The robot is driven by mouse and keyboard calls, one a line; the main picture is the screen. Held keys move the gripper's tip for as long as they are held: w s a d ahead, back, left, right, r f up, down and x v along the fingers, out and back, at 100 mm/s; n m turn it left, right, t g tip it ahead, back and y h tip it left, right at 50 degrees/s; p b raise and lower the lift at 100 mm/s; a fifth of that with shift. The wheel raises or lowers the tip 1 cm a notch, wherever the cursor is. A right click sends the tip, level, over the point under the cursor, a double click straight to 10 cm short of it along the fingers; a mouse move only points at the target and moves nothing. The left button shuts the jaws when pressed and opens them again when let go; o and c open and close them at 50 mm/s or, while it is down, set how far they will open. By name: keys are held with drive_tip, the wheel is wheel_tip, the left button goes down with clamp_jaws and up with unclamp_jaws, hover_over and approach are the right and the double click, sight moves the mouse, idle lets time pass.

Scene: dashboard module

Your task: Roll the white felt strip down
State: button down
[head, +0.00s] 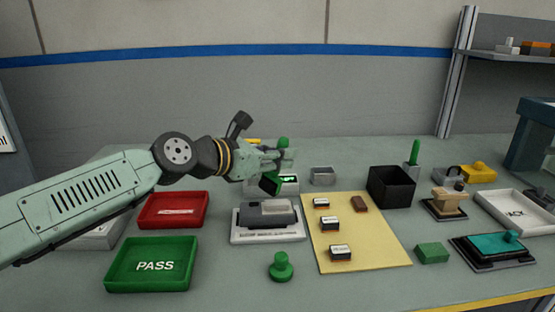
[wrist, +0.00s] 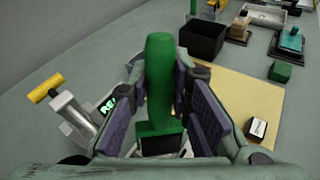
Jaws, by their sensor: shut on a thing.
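My gripper (head: 279,161) is shut on an upright green-handled tool (wrist: 160,75) and holds it over the back of the table. In the wrist view (wrist: 162,100) the jaws lie on both sides of the handle; a green block with a dark face is at its lower end. In the head view this green block (head: 270,185) shows below the jaws. The grey module (head: 266,214) sits on a white base in front of and below my gripper. I cannot make out a white felt strip for certain in either view.
A device with a lit green display (head: 289,180) stands just below my gripper. Red (head: 196,222) and green PASS (head: 114,280) trays are left. A yellow mat (head: 375,252) with small blocks and a black bin (head: 391,186) are right. A green knob (head: 281,268) stands in front.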

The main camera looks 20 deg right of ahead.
drive_tip(key=shift+r+p, duration=0.85)
drive_tip(key=shift+r, duration=1.3)
